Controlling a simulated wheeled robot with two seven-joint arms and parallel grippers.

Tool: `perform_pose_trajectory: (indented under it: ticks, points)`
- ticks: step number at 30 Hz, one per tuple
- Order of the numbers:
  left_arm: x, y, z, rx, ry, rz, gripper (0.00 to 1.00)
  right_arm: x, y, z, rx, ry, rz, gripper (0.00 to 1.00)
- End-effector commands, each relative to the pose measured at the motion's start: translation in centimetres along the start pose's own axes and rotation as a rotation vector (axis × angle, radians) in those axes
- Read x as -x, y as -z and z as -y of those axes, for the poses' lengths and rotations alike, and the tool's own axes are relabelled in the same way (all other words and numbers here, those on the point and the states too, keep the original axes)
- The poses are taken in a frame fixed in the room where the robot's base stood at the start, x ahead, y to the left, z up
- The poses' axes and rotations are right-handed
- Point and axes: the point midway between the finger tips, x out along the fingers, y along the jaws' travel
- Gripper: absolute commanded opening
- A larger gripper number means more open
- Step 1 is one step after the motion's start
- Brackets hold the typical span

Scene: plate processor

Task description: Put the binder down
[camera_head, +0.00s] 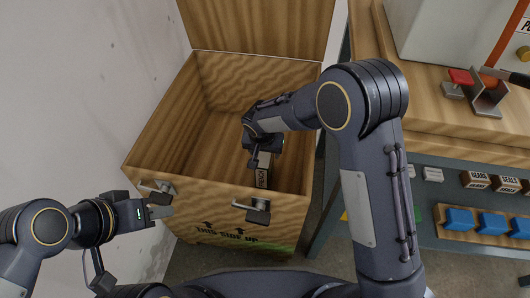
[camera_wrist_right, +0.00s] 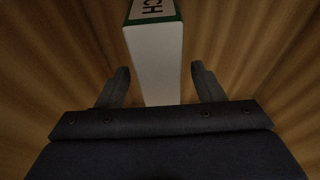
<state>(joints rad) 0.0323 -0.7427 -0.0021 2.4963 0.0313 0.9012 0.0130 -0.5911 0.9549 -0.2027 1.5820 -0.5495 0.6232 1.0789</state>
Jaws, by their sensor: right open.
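The binder (camera_head: 263,173) is a narrow white block with a dark label, inside the open wooden crate (camera_head: 285,75). In the right wrist view the binder (camera_wrist_right: 156,65) shows a white face, a green edge and letters ending in "CH". My right gripper (camera_head: 259,157) reaches down into the crate at the binder. Its fingers (camera_wrist_right: 160,88) are open, one on each side of the binder, with a gap showing at both sides. Whether the binder touches the crate floor is hard to tell. My left gripper (camera_head: 163,205) is outside the crate, near its front left corner; its jaw opening is unclear.
The crate's lid (camera_head: 258,25) stands open at the back. Metal latches (camera_head: 257,211) sit on the front rim. At right, a wooden workbench (camera_head: 440,110) holds a red-handled device (camera_head: 460,77); blue bins (camera_head: 459,218) and small labelled boxes (camera_head: 476,180) are below. A grey wall is at left.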

Motion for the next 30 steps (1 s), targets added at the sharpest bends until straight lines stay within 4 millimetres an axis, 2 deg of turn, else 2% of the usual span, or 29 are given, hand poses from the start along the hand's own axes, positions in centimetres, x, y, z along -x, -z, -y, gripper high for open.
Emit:
perform_pose_trajectory:
  ticks: [1, 6, 12, 17, 30]
  points:
    - [0.7, 0.3, -0.3, 0.0, 0.0, 0.0, 0.36, 1.7, 0.2, 0.0, 0.0, 0.001, -0.002, 0.62]
    - [1.6, 0.8, -0.7, 0.0, 0.0, 0.0, 0.36, 5.4, 0.1, 0.0, 0.001, 0.001, -0.002, 0.62]
    - [2.1, 1.1, -1.0, 0.0, 0.0, 0.0, 0.36, 8.1, 0.1, 0.0, 0.001, 0.0, -0.001, 0.62]
    - [2.2, 1.1, -1.0, 0.0, 0.0, 0.0, 0.36, 8.8, 0.0, 0.0, 0.002, -0.001, 0.0, 0.62]
    - [2.2, 1.1, -1.0, 0.0, 0.0, 0.0, 0.36, 8.8, 0.0, 0.0, 0.001, -0.001, 0.0, 0.62]
